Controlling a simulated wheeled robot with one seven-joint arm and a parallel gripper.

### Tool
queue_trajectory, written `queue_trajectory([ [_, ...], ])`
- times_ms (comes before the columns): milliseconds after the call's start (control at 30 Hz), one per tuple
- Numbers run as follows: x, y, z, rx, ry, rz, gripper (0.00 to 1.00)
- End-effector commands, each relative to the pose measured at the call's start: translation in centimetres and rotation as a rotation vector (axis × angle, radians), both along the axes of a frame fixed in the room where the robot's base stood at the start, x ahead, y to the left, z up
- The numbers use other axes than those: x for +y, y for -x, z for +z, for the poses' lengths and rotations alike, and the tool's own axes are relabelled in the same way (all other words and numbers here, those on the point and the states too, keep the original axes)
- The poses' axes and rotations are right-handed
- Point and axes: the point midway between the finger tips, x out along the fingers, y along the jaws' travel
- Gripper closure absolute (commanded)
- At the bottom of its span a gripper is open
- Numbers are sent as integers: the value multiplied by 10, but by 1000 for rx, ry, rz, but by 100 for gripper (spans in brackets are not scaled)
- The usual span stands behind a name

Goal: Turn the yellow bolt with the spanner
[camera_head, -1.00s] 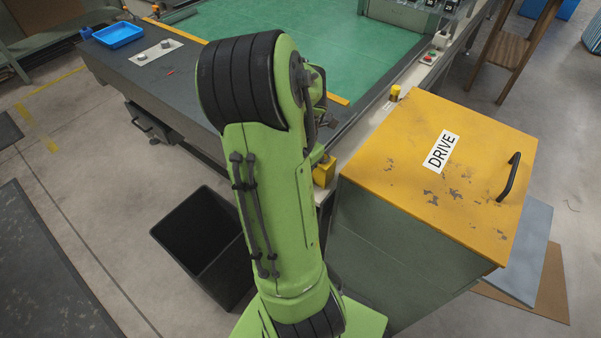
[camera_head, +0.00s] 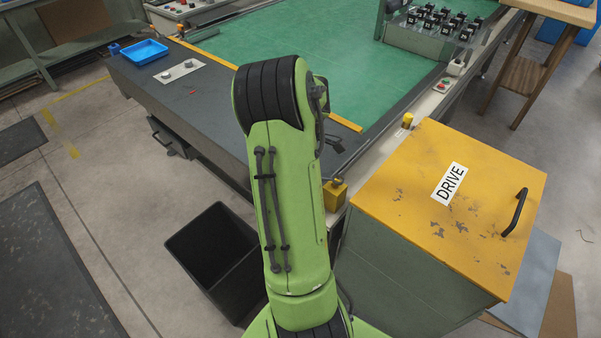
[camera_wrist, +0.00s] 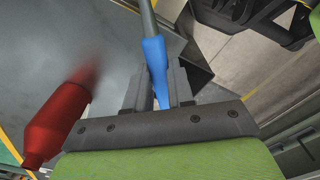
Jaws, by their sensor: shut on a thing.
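In the wrist view my gripper (camera_wrist: 160,92) is shut on a blue handle with a grey shaft, which I take to be the spanner (camera_wrist: 154,55). The shaft runs up out of the picture, so its head is not seen. In the head view my green arm hides the gripper and spanner. A yellow block (camera_head: 335,196) with a small knob on top sits at the table's near corner. A short yellow cylinder (camera_head: 408,120) stands on the pale rail. I cannot tell which of these carries the yellow bolt.
A yellow-topped cabinet marked DRIVE (camera_head: 455,200) stands at right, with a black handle. An open black bin (camera_head: 215,255) stands on the floor. A blue tray (camera_head: 143,52) lies on the dark table edge. A red object (camera_wrist: 58,122) shows left of my gripper.

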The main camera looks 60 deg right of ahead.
Motion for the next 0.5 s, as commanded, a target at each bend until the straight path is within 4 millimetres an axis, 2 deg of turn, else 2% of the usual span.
queue_trajectory([
  [500, 1, -2, 32, -3, 0, 5, 100],
])
